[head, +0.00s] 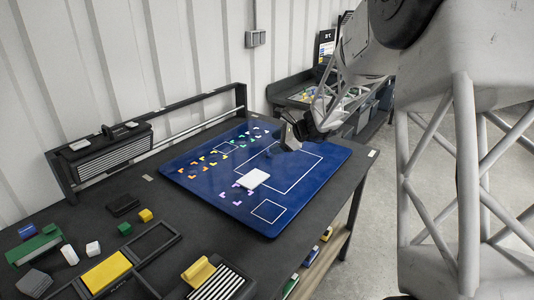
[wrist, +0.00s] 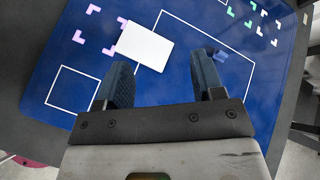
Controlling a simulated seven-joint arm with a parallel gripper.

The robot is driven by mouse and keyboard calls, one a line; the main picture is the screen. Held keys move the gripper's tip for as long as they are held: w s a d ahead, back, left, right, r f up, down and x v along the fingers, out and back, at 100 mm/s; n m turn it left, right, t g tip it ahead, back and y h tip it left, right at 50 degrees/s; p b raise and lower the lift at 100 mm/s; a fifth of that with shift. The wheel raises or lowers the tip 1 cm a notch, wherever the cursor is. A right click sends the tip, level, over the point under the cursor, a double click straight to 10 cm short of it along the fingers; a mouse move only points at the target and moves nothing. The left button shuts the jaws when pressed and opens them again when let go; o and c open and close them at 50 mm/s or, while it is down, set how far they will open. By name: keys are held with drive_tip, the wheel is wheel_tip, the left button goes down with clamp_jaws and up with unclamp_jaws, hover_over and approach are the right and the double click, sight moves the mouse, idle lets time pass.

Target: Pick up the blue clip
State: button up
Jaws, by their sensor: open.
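My gripper (head: 287,142) hangs over the blue mat (head: 225,190) in the head view. In the wrist view my gripper (wrist: 164,66) is open, its two dark blue fingers wide apart, with nothing held between them. I cannot make out a blue clip for certain. A small dark blue shape (wrist: 221,54) shows beside the right fingertip in the wrist view, hard to separate from the mat.
Coloured corner marks and white outlines are on the mat. A black rail frame (head: 200,97) stands behind.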

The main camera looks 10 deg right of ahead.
sight(271, 158)
drive_tip(key=w+d+f+m+t, duration=0.1)
drive_tip(key=w+d+f+m, duration=0.1)
drive_tip(key=w+f, duration=0.2)
drive_tip(key=w+d+f+m+t, duration=0.1)
drive_tip(key=w+d+f+m, duration=0.1)
drive_tip(key=w, duration=0.4)
drive_tip(key=w+d+f+m+t, duration=0.1)
drive_tip(key=w+d+f+m, duration=0.1)
drive_tip(key=w+f+m, duration=0.2)
drive_tip(key=shift+w+d+f+t, duration=0.2)
drive_tip(key=shift+w+f, duration=0.15)
drive_tip(key=shift+f, duration=0.2)
drive_tip(key=shift+w+d+f+t, duration=0.1)
drive_tip(key=shift+w+f+t, duration=0.15)
drive_tip(key=shift+f, duration=0.25)
drive_tip(key=shift+w+a, duration=0.1)
drive_tip(key=shift+x, duration=1.2)
drive_tip(key=shift+a, duration=0.1)
drive_tip(key=shift+f+x, duration=0.2)
drive_tip(key=shift+x, duration=1.55)
drive_tip(key=shift+w+a+f, duration=0.25)
drive_tip(key=shift+w+a, duration=0.15)
drive_tip(key=shift+a, duration=0.15)
